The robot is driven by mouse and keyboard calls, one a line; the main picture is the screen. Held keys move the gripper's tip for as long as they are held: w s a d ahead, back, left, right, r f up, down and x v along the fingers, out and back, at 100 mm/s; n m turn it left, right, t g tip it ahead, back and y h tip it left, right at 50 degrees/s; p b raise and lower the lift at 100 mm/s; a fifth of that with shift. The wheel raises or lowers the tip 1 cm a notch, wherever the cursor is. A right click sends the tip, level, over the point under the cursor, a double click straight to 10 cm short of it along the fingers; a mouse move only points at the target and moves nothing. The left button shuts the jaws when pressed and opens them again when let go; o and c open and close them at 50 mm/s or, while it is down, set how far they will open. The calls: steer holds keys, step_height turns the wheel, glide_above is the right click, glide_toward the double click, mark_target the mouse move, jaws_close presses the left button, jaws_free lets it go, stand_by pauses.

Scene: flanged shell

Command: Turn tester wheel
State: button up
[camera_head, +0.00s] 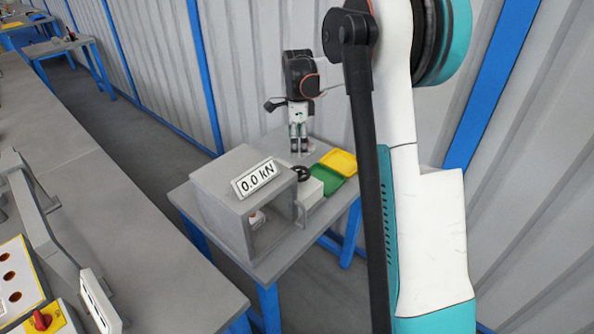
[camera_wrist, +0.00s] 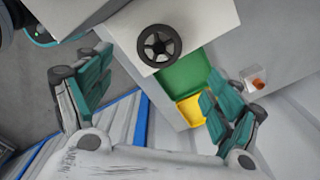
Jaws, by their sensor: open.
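The tester is a grey box (camera_head: 215,192) on a small table, with a sign (camera_head: 254,179) reading 0.0 kN. Its dark, spoked tester wheel (camera_head: 302,173) sits at a white block beside the box. In the wrist view the wheel (camera_wrist: 159,46) shows nearly face-on, with its rim and hub clear. My gripper (camera_head: 299,149) hangs near the wheel, behind it in the head view. In the wrist view my gripper (camera_wrist: 160,92) has its two green-padded fingers spread wide, with nothing between them. The wheel lies beyond the gap and appears apart from both fingers.
A green tray (camera_head: 328,181) and a yellow tray (camera_head: 341,160) lie right of the wheel. A small whitish-orange part (camera_head: 257,218) is inside the box opening. A corrugated wall (camera_head: 250,80) stands behind the table. A long grey bench (camera_head: 120,230) is at left.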

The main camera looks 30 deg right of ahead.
mark_target(297, 168)
step_height(297, 168, down, 10)
steer(key=b, duration=0.3)
steer(key=shift+f, duration=0.25)
steer(key=shift+c, duration=0.5)
steer(key=c, duration=1)
